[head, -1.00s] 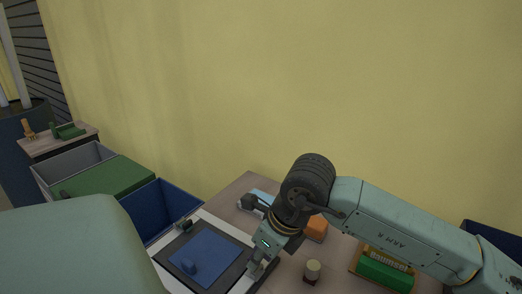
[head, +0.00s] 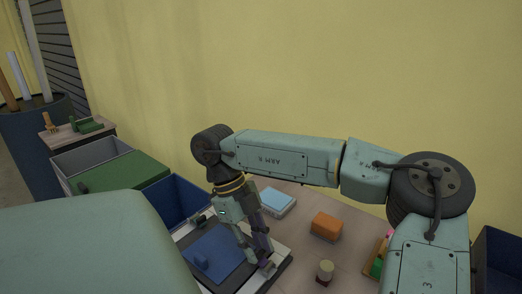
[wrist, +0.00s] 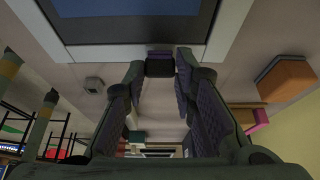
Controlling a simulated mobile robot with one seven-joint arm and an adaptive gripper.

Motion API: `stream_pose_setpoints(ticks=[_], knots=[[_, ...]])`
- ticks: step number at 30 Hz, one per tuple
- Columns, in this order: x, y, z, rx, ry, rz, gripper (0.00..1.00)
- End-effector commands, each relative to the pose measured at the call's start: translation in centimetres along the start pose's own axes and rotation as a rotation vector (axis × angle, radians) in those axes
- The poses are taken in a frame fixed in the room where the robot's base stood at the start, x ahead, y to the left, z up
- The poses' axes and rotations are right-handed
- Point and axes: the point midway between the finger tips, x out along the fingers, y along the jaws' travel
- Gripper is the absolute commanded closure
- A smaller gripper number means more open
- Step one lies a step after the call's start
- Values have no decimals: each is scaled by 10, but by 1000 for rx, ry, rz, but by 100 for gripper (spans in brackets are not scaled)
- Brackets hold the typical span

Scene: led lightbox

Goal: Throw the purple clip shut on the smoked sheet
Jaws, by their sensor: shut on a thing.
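The lightbox (head: 283,250) has a pale frame with a dark grey sheet (head: 238,279) on it, which looks like the smoked sheet. A blue panel (head: 218,248) with a small blue knob lies over its middle. My gripper (head: 266,264) points down at the box's right edge. In the wrist view, the gripper (wrist: 160,70) is shut on a small dark purple piece, the purple clip (wrist: 160,54), right beside the pale frame. The fingers hide most of the clip, and I cannot tell how far it is turned onto the sheet.
Another dark clip-like part (head: 199,218) sits at the box's back left edge. A blue bin (head: 182,198) stands behind left.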

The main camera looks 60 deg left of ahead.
Motion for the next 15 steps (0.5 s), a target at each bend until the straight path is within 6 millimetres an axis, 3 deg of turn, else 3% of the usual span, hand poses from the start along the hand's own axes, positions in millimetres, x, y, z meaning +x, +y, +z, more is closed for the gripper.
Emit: stream_pose_setpoints(ticks=[15], knots=[[5,1,19,0,344,0,100]])
